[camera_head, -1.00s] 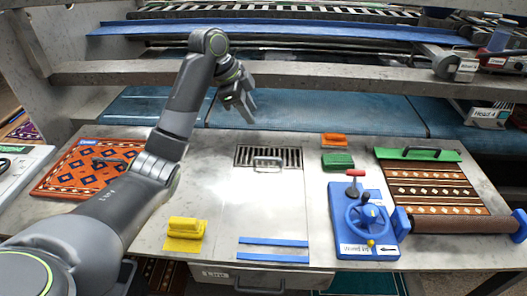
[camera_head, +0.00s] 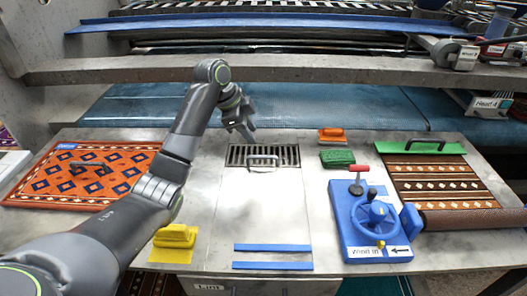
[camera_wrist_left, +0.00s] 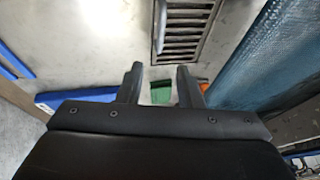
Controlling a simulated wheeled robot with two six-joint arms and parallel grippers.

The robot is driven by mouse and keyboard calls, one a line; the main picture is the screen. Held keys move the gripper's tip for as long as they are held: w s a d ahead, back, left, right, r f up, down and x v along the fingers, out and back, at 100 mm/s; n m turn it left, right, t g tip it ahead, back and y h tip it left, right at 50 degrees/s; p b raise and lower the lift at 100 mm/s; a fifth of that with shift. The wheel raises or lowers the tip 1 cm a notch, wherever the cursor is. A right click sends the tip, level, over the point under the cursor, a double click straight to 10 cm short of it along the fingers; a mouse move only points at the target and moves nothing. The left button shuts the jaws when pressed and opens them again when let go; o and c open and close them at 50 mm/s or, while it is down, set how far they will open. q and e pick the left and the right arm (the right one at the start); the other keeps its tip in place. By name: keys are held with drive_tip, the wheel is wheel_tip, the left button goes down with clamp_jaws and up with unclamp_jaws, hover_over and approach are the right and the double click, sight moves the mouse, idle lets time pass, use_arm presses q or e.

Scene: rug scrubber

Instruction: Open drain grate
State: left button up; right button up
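The drain grate (camera_head: 237,154) is a dark slotted metal grille set in the grey worktop, seen in the head view. A silver bar handle (camera_head: 263,157) stands at its front edge. The grate also shows in the left wrist view (camera_wrist_left: 183,36), with the handle (camera_wrist_left: 159,27) along its left side. My left gripper (camera_head: 244,134) is just behind and above the grate in the head view, apart from the handle. Its two fingers (camera_wrist_left: 160,84) are spread with nothing held between them. The grate is closed flat in the worktop. My right gripper is in neither view.
An orange brush (camera_head: 332,134) and a green brush (camera_head: 338,158) lie right of the grate. A blue crank unit (camera_head: 358,235) stands front right. A yellow brush (camera_head: 175,237) is front left. Patterned rugs lie left (camera_head: 125,172) and right (camera_head: 432,185). A grey beam (camera_head: 300,72) crosses behind.

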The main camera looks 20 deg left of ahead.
sight(264, 158)
use_arm(q)
drive_tip(key=x, duration=1)
drive_tip(key=shift+w+f+p, duration=0.1)
drive_tip(key=shift+f+p, duration=0.05)
drive_tip(key=shift+p, duration=0.2)
clamp_jaws()
